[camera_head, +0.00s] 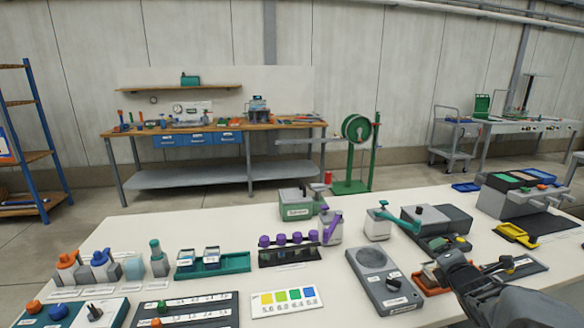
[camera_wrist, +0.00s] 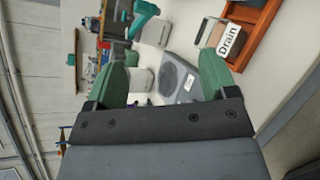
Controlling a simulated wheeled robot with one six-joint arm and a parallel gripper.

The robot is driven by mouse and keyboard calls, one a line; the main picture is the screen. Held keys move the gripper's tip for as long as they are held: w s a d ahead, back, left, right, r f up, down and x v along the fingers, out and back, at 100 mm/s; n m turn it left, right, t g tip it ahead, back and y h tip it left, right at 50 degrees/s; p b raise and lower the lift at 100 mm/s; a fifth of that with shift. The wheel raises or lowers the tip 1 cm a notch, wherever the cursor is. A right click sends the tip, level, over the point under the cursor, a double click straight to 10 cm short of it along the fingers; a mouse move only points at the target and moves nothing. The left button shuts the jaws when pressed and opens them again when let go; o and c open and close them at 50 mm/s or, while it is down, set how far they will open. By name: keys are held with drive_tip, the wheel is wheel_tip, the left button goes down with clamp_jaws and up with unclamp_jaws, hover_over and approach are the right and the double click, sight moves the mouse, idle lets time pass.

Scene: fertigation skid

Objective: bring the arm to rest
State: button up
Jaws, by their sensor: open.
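My arm enters the head view from the lower right, with its dark end over the right part of the white bench (camera_head: 215,220). In the wrist view my gripper (camera_wrist: 165,72) has its two green fingers spread wide apart, with nothing seen between them but the bench and items beyond. An orange tray (camera_wrist: 258,38) holding a block labelled "Drain" (camera_wrist: 228,42) lies beyond the right-hand finger. In the head view the orange tray (camera_head: 424,286) is partly hidden by my arm.
A grey device with a round top (camera_head: 373,259) stands left of my arm. A yellow tray (camera_head: 515,235) lies to the right. Purple-topped items (camera_head: 281,240), a teal tray (camera_head: 213,265) and a colour chart (camera_head: 286,302) stand farther left. Bare bench shows between them.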

drive_tip(key=s+a+r+m+g+y+p, duration=0.1)
drive_tip(key=s+a+r+m+g+p, duration=0.1)
drive_tip(key=s+a+m, duration=0.3)
drive_tip(key=s+a+r+m+g+y+p, duration=0.1)
drive_tip(key=s+a+r+m+g+p, duration=0.2)
drive_tip(key=a+m, duration=0.6)
drive_tip(key=s+a+r+m+g+y+p, duration=0.1)
drive_tip(key=s+a+r+m+g+p, duration=0.1)
drive_tip(key=s+a+m+g+p, duration=0.3)
drive_tip(key=s+a+m, duration=0.2)
drive_tip(key=s+a, duration=0.2)
drive_tip(key=shift+s+r+m+y+p, duration=0.2)
drive_tip(key=shift+r+m+y+p, duration=0.15)
drive_tip(key=shift+m+y, duration=0.05)
